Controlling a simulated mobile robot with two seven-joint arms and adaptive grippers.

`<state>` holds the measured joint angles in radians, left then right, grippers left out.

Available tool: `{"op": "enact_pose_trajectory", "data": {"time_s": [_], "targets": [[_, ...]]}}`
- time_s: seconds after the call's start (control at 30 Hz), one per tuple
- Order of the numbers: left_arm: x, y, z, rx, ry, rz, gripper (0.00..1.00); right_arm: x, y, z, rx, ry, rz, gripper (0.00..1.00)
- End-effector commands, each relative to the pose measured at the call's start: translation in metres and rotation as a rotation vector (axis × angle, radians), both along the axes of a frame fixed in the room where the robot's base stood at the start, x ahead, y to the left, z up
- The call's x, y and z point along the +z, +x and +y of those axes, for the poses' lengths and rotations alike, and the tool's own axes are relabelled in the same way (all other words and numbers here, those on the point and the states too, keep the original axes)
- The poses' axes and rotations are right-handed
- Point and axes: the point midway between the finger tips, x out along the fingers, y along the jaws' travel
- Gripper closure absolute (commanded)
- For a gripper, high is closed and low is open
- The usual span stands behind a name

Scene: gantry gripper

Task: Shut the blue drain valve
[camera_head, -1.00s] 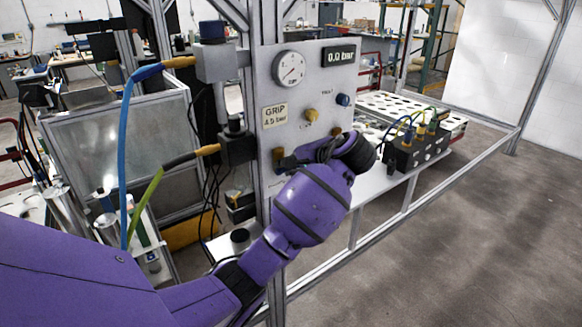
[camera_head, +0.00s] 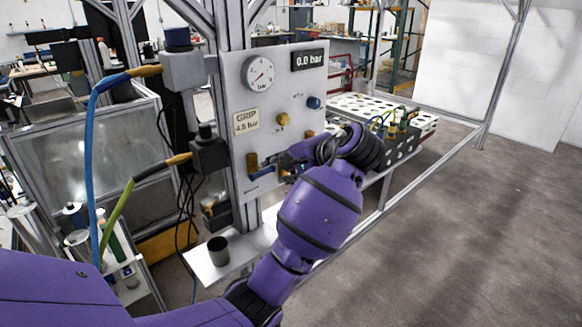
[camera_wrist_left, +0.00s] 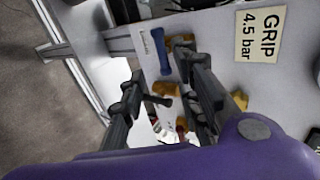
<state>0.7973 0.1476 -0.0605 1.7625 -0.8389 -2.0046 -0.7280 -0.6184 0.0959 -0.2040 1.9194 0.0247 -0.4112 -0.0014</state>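The blue drain valve lever (camera_head: 262,172) sits low on the grey panel, below the GRIP 4.5 bar label, lying nearly level beside a brass fitting (camera_head: 252,160). In the left wrist view the blue lever (camera_wrist_left: 162,50) shows just beyond the fingertips, roughly between them in the picture. My left gripper (camera_head: 290,165) is in front of the panel's lower part, just right of the lever, partly hidden by my purple wrist. In the wrist view my left gripper (camera_wrist_left: 162,68) has its two dark fingers apart. I cannot tell whether a finger touches the lever. My right gripper is out of view.
The panel carries a gauge (camera_head: 260,74), a 0.0 bar display (camera_head: 309,60), a yellow knob (camera_head: 283,119) and a blue knob (camera_head: 313,102). A dark cup (camera_head: 218,250) stands on a shelf below. Hoses run at the left; open floor lies right.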

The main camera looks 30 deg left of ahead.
Motion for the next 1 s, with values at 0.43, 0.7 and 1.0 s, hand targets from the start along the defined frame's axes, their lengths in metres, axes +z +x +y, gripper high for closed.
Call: {"op": "enact_pose_trajectory", "data": {"time_s": [0.43,0.7,1.0], "targets": [[0.020,-0.013,-0.030,0.000,0.000,0.005,0.70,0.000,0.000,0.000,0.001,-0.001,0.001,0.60],[0.020,-0.013,-0.030,0.001,0.001,0.004,0.70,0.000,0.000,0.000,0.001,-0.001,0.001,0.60],[0.033,0.012,-0.033,-0.040,0.003,-0.136,0.70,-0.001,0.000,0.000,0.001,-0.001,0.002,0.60]]}}
